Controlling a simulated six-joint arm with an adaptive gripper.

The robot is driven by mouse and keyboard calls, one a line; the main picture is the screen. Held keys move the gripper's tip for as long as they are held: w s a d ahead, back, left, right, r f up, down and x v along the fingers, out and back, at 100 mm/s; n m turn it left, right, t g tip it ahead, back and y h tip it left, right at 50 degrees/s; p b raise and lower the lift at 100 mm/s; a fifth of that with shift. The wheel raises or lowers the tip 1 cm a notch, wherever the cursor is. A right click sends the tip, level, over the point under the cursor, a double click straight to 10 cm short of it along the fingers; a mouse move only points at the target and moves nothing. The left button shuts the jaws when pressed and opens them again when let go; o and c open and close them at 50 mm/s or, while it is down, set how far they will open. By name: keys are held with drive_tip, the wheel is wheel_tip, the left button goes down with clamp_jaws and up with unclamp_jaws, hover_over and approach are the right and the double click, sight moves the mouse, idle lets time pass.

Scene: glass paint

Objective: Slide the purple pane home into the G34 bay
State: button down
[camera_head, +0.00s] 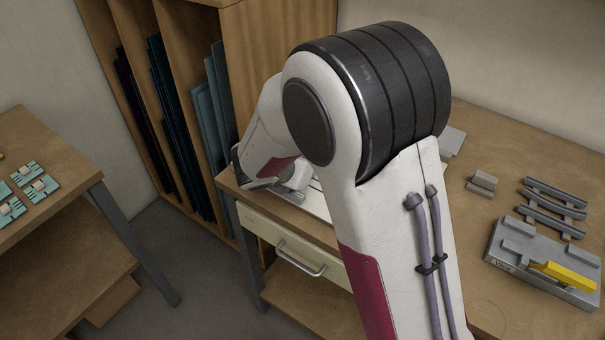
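I cannot make out a clearly purple pane. A wooden rack (256,50) with upright bays stands at the back left. Its leftmost bay holds very dark panes (137,105), perhaps purplish, but their colour is hard to tell. The middle bay holds dark blue panes (172,120), and the right bay holds teal panes (207,115). No G34 label is readable, so I cannot tell which bay that is. My arm fills the middle of the view and runs out at the bottom edge.
A wooden workbench (525,140) with a drawer (270,235) spans the right. On it are a grey fixture (510,250) with a yellow bar (565,277), grey rails (552,207) and a small grey block (482,183). A side table (60,160) at left bears teal pieces (38,188).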

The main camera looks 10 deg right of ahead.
drive_tip(key=shift+w+d, duration=0.75)
drive_tip(key=shift+w, duration=0.2)
drive_tip(key=shift+w+d, duration=0.7)
drive_tip(key=shift+w, duration=0.15)
drive_tip(key=shift+s+a, duration=0.3)
drive_tip(key=shift+s, duration=0.05)
drive_tip(key=s+a, duration=0.2)
drive_tip(key=shift+s+a+r, duration=0.25)
drive_tip(key=shift+s+r, duration=0.05)
drive_tip(key=shift+s, duration=0.1)
drive_tip(key=shift+v, duration=4.6)
drive_tip(key=shift+s, duration=0.1)
